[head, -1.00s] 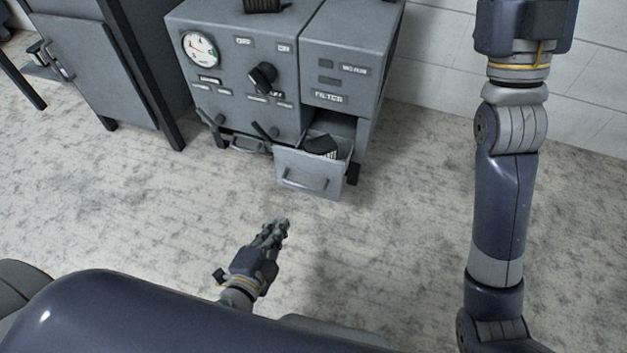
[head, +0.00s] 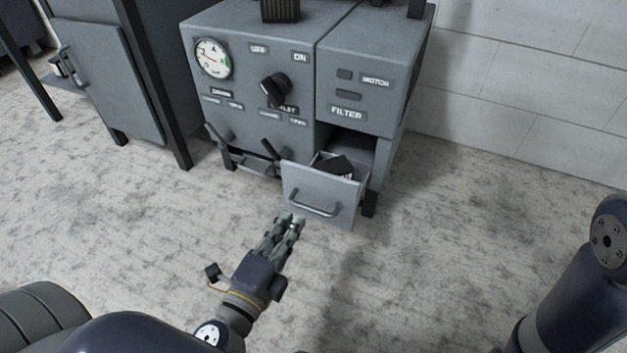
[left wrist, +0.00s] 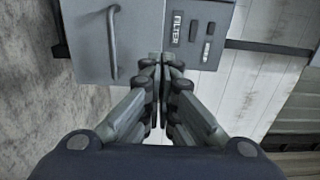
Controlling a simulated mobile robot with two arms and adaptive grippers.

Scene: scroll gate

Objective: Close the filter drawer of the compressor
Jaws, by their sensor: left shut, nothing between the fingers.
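The grey compressor (head: 255,130) stands on the floor with a gauge, knobs and a panel labelled FILTER. Its filter drawer (head: 301,187) is pulled out at the lower right, with a bar handle (head: 315,208) on its front and a dark item (head: 336,166) inside. My left gripper (head: 291,219) is shut and empty, a little in front of the drawer and near the left end of its handle. In the left wrist view the shut fingertips (left wrist: 165,60) show beside the drawer front (left wrist: 92,50). I cannot tell whether they touch it. My right gripper is out of view.
A dark cabinet (head: 110,75) stands to the left of the compressor. A pale block wall (head: 510,80) is behind and to the right. The speckled floor (head: 430,250) in front and to the right is clear.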

